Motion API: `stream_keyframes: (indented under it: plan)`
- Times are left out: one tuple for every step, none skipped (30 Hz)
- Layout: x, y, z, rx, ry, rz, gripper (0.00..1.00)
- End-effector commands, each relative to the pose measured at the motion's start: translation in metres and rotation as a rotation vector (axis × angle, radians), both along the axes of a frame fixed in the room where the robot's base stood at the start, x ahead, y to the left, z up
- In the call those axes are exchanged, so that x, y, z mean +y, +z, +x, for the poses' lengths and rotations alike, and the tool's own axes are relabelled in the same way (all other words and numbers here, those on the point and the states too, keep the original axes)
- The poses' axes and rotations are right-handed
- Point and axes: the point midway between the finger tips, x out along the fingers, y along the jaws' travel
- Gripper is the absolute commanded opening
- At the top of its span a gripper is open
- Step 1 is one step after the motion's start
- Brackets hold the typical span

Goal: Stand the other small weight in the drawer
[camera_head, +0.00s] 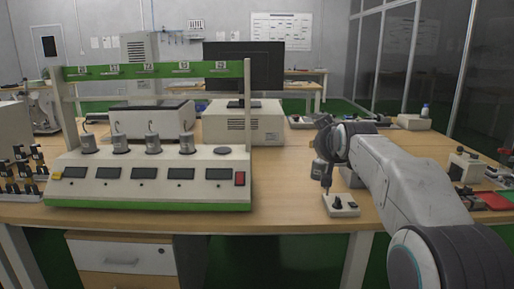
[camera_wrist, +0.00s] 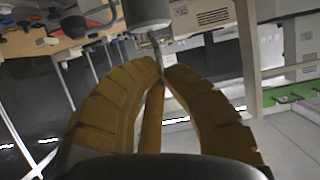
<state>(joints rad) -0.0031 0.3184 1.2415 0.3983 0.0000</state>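My gripper (camera_wrist: 158,70) has yellow-brown fingers that meet at the tips on the thin metal hook of a grey cylindrical weight (camera_wrist: 147,12). The weight's body is cut off at the top edge of the wrist view. In the head view, a grey weight (camera_head: 319,171) shows beside my wrist, above the table's front part. My arm hides much of the fingers there. A cabinet under the table at left has a light drawer (camera_head: 90,256) with a handle. I see no inside of the drawer and cannot tell whether it is open.
A green-and-white test rig (camera_head: 150,203) fills the table's left, with several grey weights (camera_head: 187,144) and one bare round pad (camera_head: 222,150). A small box with a knob (camera_head: 341,206) sits at the front edge. A monitor (camera_head: 245,67) stands behind. Small black fixtures (camera_head: 25,170) stand far left.

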Motion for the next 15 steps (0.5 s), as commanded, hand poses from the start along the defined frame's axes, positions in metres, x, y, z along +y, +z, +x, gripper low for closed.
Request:
stream_keyframes:
  plan:
    - [0.000, -0.005, -0.002, 0.003, 0.000, 0.000, 0.00]
    - [0.000, -0.007, -0.003, 0.003, 0.000, 0.000, 0.00]
    - [0.000, -0.009, -0.003, 0.001, 0.000, 0.000, 0.00]
    - [0.000, -0.012, -0.004, 0.002, 0.000, 0.000, 0.00]
    - [0.000, -0.014, -0.005, 0.001, 0.000, 0.000, 0.00]
    - [0.000, -0.018, -0.006, 0.002, 0.000, 0.000, 0.00]
    - [0.000, -0.020, -0.007, 0.001, 0.000, 0.000, 0.00]
    - [0.000, -0.023, -0.008, 0.001, 0.000, 0.000, 0.00]
    - [0.000, -0.028, -0.009, 0.002, 0.000, 0.000, 0.00]
    - [0.000, -0.031, -0.010, 0.002, 0.000, 0.000, 0.00]
    - [0.000, -0.034, -0.011, 0.002, 0.000, 0.000, 0.00]
    - [0.000, -0.040, -0.013, 0.002, 0.000, 0.000, 0.00]
    - [0.000, -0.044, -0.014, 0.003, 0.000, 0.000, 0.00]
    - [0.000, -0.048, -0.016, 0.002, 0.000, 0.000, 0.00]
    - [0.000, -0.056, -0.019, 0.004, 0.000, 0.000, 0.00]
